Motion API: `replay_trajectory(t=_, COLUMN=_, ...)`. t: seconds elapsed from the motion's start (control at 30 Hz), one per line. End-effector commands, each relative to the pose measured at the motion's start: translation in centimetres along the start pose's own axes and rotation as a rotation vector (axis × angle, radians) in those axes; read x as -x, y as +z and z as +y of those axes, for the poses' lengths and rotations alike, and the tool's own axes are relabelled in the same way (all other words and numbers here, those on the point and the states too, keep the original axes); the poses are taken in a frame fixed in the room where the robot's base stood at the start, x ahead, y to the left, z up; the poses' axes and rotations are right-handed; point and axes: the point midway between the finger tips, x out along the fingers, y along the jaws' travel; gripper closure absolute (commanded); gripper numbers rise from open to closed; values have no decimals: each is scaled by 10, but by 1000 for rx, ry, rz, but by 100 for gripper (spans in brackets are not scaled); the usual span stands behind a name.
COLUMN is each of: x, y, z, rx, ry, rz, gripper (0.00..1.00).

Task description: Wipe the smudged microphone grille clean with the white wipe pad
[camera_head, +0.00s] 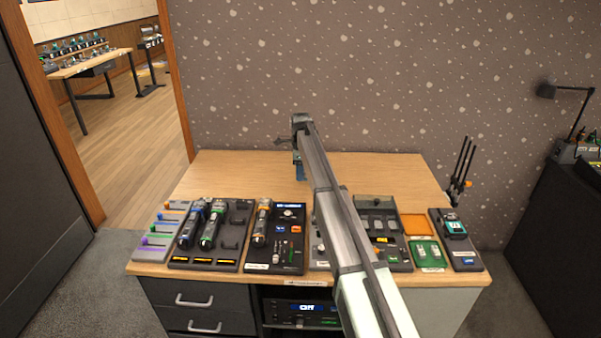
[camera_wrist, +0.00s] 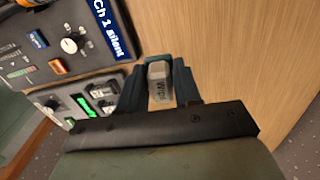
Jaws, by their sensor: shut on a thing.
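My gripper (camera_wrist: 159,68) is shut on a small white block, the wipe pad (camera_wrist: 159,82), with lettering on its side. In the head view my gripper (camera_head: 300,170) hangs over the bare back of the desk, and the pad cannot be made out there. Two handheld microphones, a left one (camera_head: 189,229) and a right one (camera_head: 211,229), lie in a dark cradle tray. A third microphone (camera_head: 262,223) with a yellow-orange band lies on the panel to its right. These are in front and left of my gripper. I cannot tell which grille is smudged.
The microphone tray (camera_head: 233,240), fader strip (camera_head: 155,238) and channel panel (camera_head: 290,257) line the desk's front. A grey tray (camera_head: 377,205), green tray (camera_head: 429,252) and dark device stand (camera_head: 465,258) are on the right. The back of the wooden desk (camera_head: 235,172) is clear.

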Motion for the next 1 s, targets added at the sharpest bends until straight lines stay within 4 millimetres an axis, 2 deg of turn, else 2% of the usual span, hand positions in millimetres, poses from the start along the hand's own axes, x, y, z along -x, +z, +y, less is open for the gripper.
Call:
replay_trajectory(t=0.17, x=1, y=20, z=6, rx=21, ry=0, rz=0, gripper=91)
replay_trajectory(t=0.37, x=16, y=80, z=26, rx=87, ry=0, rz=0, gripper=91)
replay_trajectory(t=0.5, x=31, y=124, z=52, rx=140, ry=-1, rz=0, gripper=91)
replay_trajectory(t=0.63, x=43, y=152, z=78, rx=173, ry=-1, rz=0, gripper=91)
replay_trajectory(t=0.73, x=51, y=163, z=98, rx=173, ry=-1, rz=0, gripper=91)
replay_trajectory(t=0.8, x=55, y=158, z=109, rx=138, ry=-1, rz=0, gripper=91)
replay_trajectory(t=1.0, x=54, y=153, z=117, rx=33, ry=0, rz=0, gripper=91)
